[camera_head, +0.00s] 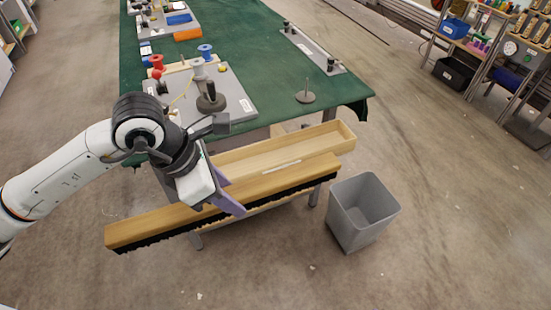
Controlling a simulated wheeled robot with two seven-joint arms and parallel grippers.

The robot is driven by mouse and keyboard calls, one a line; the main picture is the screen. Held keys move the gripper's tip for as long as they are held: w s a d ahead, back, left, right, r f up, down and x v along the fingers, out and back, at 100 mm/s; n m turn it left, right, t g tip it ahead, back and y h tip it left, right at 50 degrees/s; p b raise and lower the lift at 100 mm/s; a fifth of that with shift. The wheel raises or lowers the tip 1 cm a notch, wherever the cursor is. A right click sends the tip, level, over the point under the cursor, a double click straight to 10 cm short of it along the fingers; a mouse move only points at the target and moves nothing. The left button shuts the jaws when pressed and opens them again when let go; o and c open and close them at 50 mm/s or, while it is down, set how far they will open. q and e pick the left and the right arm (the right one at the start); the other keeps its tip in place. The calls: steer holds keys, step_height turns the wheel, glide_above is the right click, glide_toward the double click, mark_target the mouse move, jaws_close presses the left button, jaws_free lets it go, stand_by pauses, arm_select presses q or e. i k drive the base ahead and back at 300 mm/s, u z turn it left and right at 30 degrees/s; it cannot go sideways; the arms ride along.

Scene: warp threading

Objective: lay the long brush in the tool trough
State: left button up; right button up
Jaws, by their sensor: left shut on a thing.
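The long brush (283,180) has a wooden back and black bristles along its lower side. My left gripper (226,195) is shut on the brush near its middle. It holds the brush in front of the table, tilted in the picture with its right end higher. The tool trough (338,137) is a pale wooden open tray at the table's near edge, behind the brush. The brush and my gripper hide part of the trough; the visible part of its inside looks empty. My right gripper does not show.
A grey bin (361,211) stands on the floor right of the brush. Shelves (490,60) stand far right.

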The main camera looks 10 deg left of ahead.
mark_target(266, 164)
steer(key=i, duration=0.95)
